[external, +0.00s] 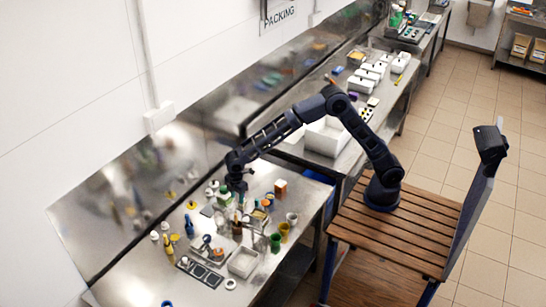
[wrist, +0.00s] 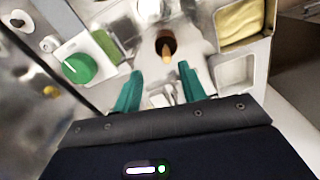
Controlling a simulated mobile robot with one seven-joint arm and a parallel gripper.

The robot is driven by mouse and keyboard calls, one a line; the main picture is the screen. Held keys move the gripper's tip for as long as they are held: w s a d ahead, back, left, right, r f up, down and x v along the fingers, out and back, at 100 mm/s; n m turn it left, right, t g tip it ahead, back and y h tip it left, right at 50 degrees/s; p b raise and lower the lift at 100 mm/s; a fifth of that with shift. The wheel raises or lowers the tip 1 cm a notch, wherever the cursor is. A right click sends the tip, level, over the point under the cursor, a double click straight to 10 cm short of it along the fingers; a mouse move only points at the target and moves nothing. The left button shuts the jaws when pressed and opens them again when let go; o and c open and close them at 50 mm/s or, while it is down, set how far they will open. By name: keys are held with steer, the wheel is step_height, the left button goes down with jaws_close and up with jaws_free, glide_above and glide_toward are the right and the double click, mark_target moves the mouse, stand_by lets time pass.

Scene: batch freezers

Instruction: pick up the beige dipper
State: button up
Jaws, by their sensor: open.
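In the wrist view a tan-orange stick (wrist: 167,55) stands up out of a small dark brown pot (wrist: 161,40); it looks like the beige dipper, though its lower end is hidden in the pot. My gripper (wrist: 161,76) has its two teal fingers spread apart and empty. The stick lies just beyond the gap between the fingertips, apart from both. In the external view my gripper (external: 238,190) points down above the steel counter, over a brown pot (external: 237,231); the dipper is too small to make out there.
A green round item (wrist: 78,68) and a green block (wrist: 105,45) lie left of the pot. A steel tray with yellow cloth (wrist: 241,22) and a white square container (wrist: 236,74) are to its right. Cups (external: 283,231) and small bottles crowd the counter (external: 135,270).

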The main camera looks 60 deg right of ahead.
mark_target(236, 222)
steer(key=shift+n, duration=0.3)
steer(key=a+f, duration=0.2)
steer(key=a, duration=0.1)
steer(key=shift+s+f, duration=0.25)
steer(key=shift+f, duration=0.15)
steer(key=f, duration=1)
steer(key=shift+w+d+f, duration=0.15)
steer(key=shift+d+f, duration=0.05)
steer(key=shift+f, duration=0.1)
jaws_close()
